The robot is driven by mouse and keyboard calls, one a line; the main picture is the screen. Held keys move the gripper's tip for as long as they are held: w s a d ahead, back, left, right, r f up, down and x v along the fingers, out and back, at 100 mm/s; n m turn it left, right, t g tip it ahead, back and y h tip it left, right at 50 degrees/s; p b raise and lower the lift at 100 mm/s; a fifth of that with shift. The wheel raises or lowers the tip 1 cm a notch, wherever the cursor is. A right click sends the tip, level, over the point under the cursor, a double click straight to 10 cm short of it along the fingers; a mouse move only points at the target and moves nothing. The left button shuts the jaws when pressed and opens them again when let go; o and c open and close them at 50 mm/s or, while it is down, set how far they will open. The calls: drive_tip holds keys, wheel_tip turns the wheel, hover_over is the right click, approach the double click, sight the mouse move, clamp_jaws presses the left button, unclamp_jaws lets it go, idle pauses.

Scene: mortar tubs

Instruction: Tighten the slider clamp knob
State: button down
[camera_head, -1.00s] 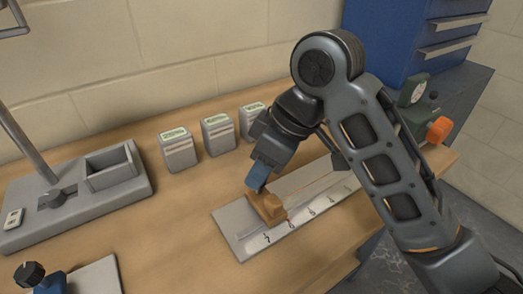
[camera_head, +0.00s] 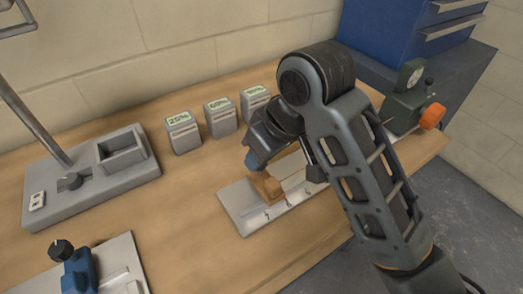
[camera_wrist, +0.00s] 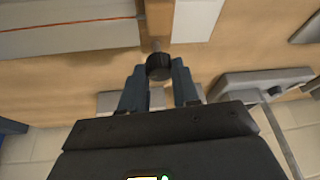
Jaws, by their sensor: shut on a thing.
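The slider is an orange-brown block (camera_head: 266,187) on a pale scale plate (camera_head: 238,213) with numbered marks. In the wrist view the block (camera_wrist: 160,18) shows at the top, with a round black clamp knob (camera_wrist: 158,67) on a short stem at its near end. My gripper (camera_head: 252,163) is at the wall-side end of the block. In the wrist view its two blue fingers (camera_wrist: 159,72) stand on either side of the knob, shut on it. In the head view the fingers hide the knob.
Three labelled grey blocks (camera_head: 220,118) stand behind the scale plate. A grey base with a post and tray (camera_head: 90,180) is at left. A blue fixture with a black knob (camera_head: 78,270) is at front left. A green device with a dial and orange knob (camera_head: 412,100) is at right.

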drive_tip(key=c, duration=0.8)
unclamp_jaws()
drive_tip(key=shift+r, duration=0.1)
drive_tip(key=p+v, duration=0.2)
drive_tip(key=v, duration=0.5)
drive_tip(key=shift+s+d+r, duration=0.1)
drive_tip(key=shift+d+r, duration=0.05)
drive_tip(key=shift+r, duration=0.1)
